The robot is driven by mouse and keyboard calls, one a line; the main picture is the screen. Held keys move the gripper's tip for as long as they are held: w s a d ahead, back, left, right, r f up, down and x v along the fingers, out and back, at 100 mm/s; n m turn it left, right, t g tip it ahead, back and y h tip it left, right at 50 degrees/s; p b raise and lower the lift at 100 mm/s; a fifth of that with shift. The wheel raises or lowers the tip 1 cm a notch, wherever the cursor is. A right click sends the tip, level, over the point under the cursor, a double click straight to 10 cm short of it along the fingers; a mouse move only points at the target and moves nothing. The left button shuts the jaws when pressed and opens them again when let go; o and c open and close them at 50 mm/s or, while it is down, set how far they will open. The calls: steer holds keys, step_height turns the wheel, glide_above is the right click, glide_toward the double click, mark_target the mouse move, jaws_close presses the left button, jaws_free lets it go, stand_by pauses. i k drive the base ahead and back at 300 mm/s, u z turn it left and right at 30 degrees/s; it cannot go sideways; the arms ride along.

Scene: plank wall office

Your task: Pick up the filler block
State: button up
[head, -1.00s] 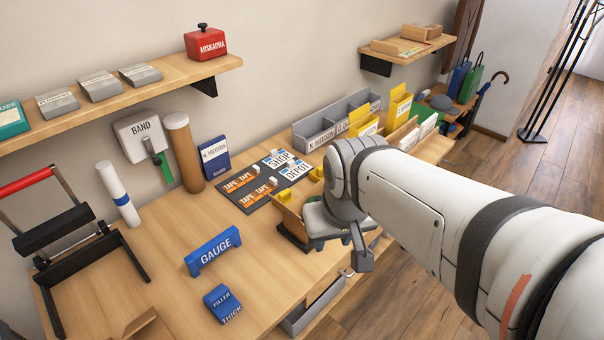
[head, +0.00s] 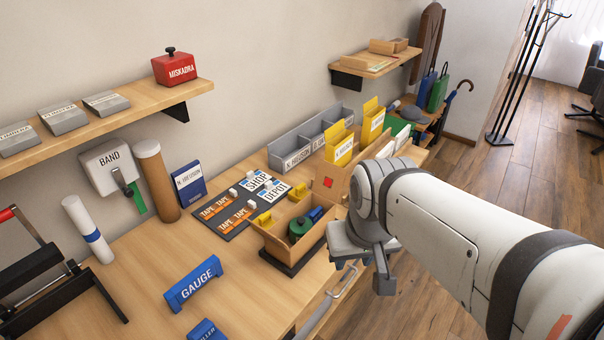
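The filler block (head: 207,331) is small and blue with white lettering. It lies on the wooden desk at the bottom edge of the head view, and its lower part is cut off. The blue gauge block (head: 193,284), marked GAUGE, stands just behind it. My gripper (head: 364,272) hangs beside the desk's right edge, well to the right of the filler block and apart from it. The wrist hides most of my gripper, and I cannot see its opening or anything between its fingers.
A wooden tray (head: 277,246) with a green round item stands left of my gripper. Behind it are a dark label mat (head: 228,222), a grey divider bin (head: 281,151) and yellow folders (head: 340,147). A black-framed press (head: 50,262) stands at left. Desk around the gauge is clear.

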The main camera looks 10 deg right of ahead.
mark_target(315, 215)
steer(key=u, duration=2.7)
steer(key=k, duration=1.1)
steer(key=z, duration=1.6)
steer(key=i, duration=1)
